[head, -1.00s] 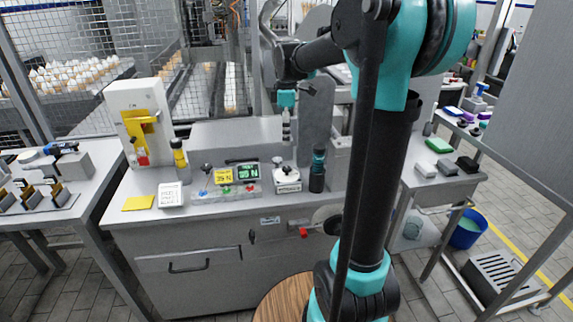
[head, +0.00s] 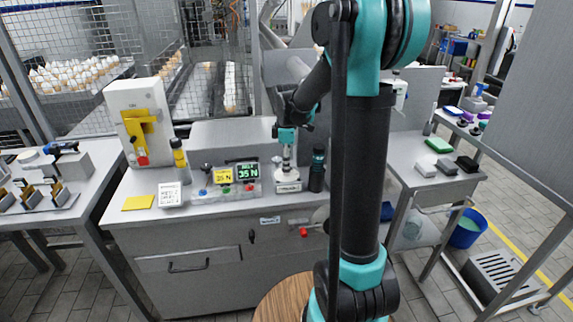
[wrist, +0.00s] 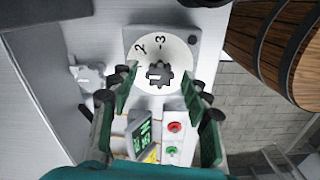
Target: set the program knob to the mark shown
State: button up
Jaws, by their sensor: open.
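The program knob (wrist: 158,74) is a dark, lobed knob in the middle of a white round dial (wrist: 133,52) with black numbers, among them 2 and 3. In the head view the dial stands on a white block (head: 288,187) on the bench. My gripper (head: 287,157) points down just above that block. In the wrist view my gripper (wrist: 159,78) is open, with one green finger left and one right of the knob, and neither visibly touching it. How high the fingertips are above the dial I cannot tell. The knob is mostly hidden in the head view.
A panel with a green display (head: 247,172), a yellow display (head: 223,176) and coloured buttons is left of the block. A dark bottle (head: 318,170) stands close on its right. A white card with writing (head: 171,194) and a yellow pad (head: 138,203) lie farther left.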

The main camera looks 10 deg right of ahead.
grip_shut()
jog(key=shift+m, duration=0.4)
jog(key=m, duration=0.3)
jog(key=shift+m, duration=0.3)
jog(key=m, duration=0.4)
jog(key=shift+m, duration=0.3)
jog(key=m, duration=0.4)
jog(key=shift+m, duration=2.5)
